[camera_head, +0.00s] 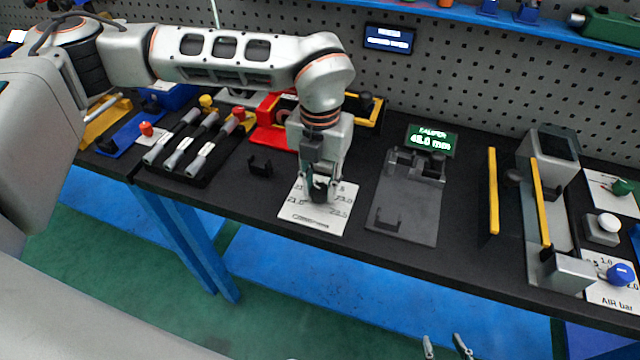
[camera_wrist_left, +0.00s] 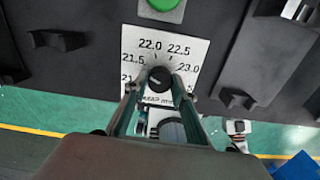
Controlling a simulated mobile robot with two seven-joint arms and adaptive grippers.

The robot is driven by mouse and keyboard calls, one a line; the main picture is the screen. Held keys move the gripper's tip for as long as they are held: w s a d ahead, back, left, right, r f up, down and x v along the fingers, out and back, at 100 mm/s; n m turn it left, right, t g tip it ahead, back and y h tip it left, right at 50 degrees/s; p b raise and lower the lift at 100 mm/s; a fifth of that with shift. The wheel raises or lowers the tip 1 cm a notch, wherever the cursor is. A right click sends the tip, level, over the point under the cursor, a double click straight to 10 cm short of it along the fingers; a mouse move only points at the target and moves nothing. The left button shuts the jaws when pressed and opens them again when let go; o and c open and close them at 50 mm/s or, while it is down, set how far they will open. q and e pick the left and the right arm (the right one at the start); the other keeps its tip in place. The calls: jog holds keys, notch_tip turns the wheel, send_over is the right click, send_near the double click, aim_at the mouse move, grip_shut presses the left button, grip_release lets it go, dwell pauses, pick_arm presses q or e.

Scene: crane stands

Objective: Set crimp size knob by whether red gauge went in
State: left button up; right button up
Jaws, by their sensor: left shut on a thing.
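The crimp size knob (camera_wrist_left: 159,78) is small, dark and round. It sits on a white dial card (camera_head: 310,218) marked from about 21 to 23.5. My left gripper (camera_head: 318,192) points down over the card, its fingers shut around the knob, as the left wrist view also shows. I cannot read the knob's setting clearly. A gauge with a red cap (camera_head: 239,115) lies in a dark rack beside gauges with other caps, left of my left gripper. My right gripper (camera_head: 446,346) shows only as two spread fingertips at the bottom edge, empty.
A caliper stand (camera_head: 405,205) with a green display (camera_head: 431,139) reading about 48.0 mm is right of the card. Yellow-railed equipment (camera_head: 493,190) and an AIR bar dial with a blue knob (camera_head: 620,273) stand farther right. A green button (camera_wrist_left: 163,5) is behind the card.

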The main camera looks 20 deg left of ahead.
aim_at(320, 189)
dwell(0.6)
pick_arm(q)
jog(key=o, duration=1.1)
jog(key=shift+r, duration=0.2)
notch_tip(320, 189, up, 12)
jog(key=shift+f, duration=0.2)
